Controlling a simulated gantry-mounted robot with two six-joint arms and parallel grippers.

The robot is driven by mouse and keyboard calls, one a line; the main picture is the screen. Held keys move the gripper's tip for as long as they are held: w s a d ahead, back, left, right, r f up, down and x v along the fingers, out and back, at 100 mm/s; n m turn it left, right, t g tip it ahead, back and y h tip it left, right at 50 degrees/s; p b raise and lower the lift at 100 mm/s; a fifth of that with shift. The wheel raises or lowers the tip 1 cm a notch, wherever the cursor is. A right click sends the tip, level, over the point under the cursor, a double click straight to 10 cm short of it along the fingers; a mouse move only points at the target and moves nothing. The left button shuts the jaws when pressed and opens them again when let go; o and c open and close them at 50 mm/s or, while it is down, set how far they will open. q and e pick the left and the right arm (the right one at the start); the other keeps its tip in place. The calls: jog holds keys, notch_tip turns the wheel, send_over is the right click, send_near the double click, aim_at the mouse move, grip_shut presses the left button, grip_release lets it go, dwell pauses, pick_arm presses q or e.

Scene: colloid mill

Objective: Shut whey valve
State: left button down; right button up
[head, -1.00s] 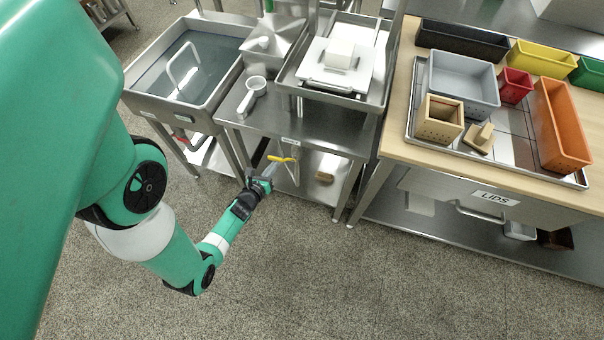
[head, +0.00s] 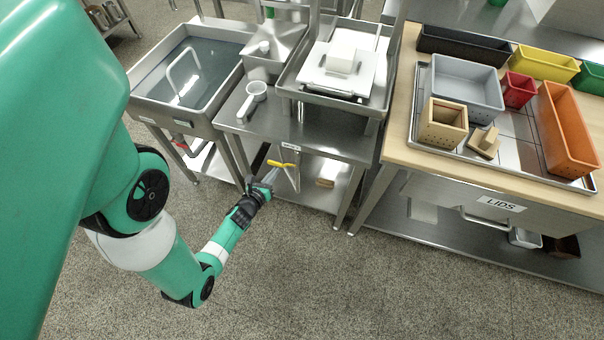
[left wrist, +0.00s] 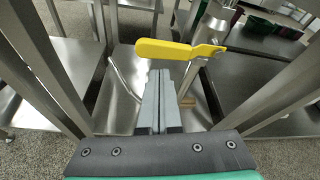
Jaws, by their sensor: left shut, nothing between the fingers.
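The whey valve shows as a yellow lever handle (head: 281,164) below the front edge of the steel table. In the left wrist view the yellow handle (left wrist: 180,49) lies crosswise, its right end joined to a metal valve body and pipe. My left gripper (head: 271,176) is below and just left of the handle in the head view. In the left wrist view its grey fingers (left wrist: 160,78) are together and empty, with their tips pointing at the handle's underside. Whether they touch the handle I cannot tell. My right gripper is not in view.
The steel table (head: 325,137) has legs and a lower shelf around the valve. A water-filled sink (head: 150,90) stands left. A wooden bench (head: 400,130) with a tray and bins stands right. The floor (head: 330,280) in front is clear.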

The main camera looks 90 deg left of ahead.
pick_arm(q)
jog(key=d+f+p+v, duration=0.1)
jog(key=f+p+v, duration=0.1)
jog(key=v, duration=0.7)
jog(key=shift+p, duration=0.65)
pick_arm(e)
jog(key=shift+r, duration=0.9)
pick_arm(q)
jog(key=shift+w+d+r, duration=0.1)
jog(key=shift+w+r, duration=0.05)
